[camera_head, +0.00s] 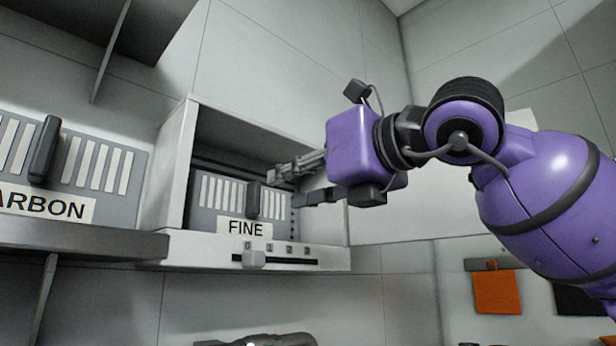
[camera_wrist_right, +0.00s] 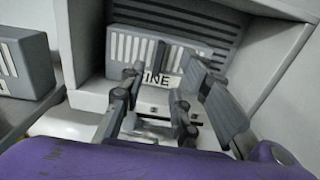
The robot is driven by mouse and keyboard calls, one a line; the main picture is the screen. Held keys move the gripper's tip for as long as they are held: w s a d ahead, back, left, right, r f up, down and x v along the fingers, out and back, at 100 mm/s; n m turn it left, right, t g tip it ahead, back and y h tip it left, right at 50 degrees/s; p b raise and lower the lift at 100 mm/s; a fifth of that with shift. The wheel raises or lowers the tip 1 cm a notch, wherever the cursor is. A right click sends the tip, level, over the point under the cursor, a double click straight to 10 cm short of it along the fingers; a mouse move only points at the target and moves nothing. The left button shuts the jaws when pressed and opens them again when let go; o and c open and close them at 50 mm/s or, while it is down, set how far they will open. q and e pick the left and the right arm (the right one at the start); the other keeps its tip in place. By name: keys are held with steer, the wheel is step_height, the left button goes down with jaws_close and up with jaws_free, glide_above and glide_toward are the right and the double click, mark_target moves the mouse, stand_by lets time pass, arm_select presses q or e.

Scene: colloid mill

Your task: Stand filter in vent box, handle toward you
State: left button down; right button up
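The filter labelled FINE (camera_head: 225,193) stands upright inside the white vent box (camera_head: 175,180), its slotted face and dark handle (camera_head: 253,200) facing out. The filter also shows in the right wrist view (camera_wrist_right: 190,55), its handle (camera_wrist_right: 158,56) above the partly hidden label. My right gripper (camera_head: 283,187) is at the box's opening, just right of the handle in the head view. Its fingers are spread, with a gap between them in the right wrist view (camera_wrist_right: 165,105). I see nothing held between them. I cannot make out my left gripper.
A second filter labelled CARBON (camera_head: 95,170) stands on a grey shelf (camera_head: 80,243) to the left. The box's front ledge carries a slider knob (camera_head: 254,259) on a marked slot. A dark object (camera_head: 270,340) is cut off at the bottom. An orange panel (camera_head: 497,292) hangs at right.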

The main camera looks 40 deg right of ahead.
steer(key=s, duration=0.3)
steer(key=shift+s+d, duration=0.1)
steer(key=shift+s, duration=0.1)
stand_by(1.1)
